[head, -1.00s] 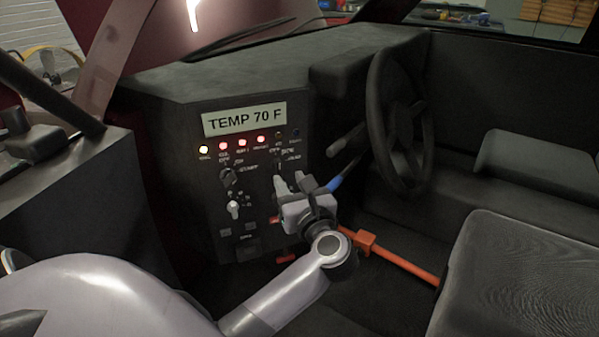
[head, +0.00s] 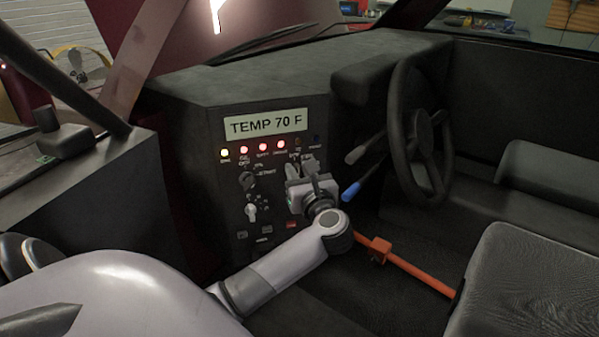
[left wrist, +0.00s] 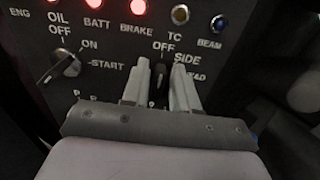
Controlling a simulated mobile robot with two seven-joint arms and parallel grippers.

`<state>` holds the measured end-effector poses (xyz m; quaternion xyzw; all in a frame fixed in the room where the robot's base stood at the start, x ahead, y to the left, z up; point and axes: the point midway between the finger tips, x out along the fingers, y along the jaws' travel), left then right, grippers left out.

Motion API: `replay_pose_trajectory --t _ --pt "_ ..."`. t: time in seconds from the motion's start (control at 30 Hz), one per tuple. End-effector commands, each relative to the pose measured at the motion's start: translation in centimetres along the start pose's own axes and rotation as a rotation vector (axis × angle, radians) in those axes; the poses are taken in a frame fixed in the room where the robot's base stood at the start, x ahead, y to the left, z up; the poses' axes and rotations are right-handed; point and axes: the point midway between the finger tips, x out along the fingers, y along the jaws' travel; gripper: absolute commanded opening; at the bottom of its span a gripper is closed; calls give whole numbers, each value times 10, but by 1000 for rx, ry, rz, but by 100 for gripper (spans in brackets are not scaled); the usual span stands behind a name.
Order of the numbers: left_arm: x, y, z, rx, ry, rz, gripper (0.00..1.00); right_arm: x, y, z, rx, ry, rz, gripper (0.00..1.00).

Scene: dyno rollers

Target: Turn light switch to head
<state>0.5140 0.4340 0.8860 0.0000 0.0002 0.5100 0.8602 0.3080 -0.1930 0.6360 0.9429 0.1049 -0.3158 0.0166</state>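The light switch (left wrist: 158,83) is a small dark knob under the TC and BEAM lamps in the left wrist view. OFF is printed above it, SIDE to its upper right, and a partly covered label ending in "AD" to its right. My left gripper (left wrist: 160,88) is open, with one pale finger on each side of the knob and its tips near the panel. Contact with the knob cannot be made out. In the head view, my left gripper (head: 303,172) hides the switch on the black dash panel (head: 226,190). My right gripper is not in view.
The ignition knob (left wrist: 64,68) is left of the fingers. A white-pointer knob (head: 251,212) sits lower on the panel. A blue-tipped stalk (head: 352,191), the steering wheel (head: 394,130) and an orange lever (head: 410,269) are to the right. The seat (head: 530,280) is at lower right.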

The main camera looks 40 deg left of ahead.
Motion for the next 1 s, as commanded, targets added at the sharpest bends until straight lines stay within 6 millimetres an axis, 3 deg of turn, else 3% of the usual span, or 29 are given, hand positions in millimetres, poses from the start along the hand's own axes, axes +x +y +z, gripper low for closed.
replay_pose_trajectory --t 0.47,1.0 --pt "-1 -1 1 69 4 2 0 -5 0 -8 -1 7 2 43" --pt "-1 -7 1 522 6 1 0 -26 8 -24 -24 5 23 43"
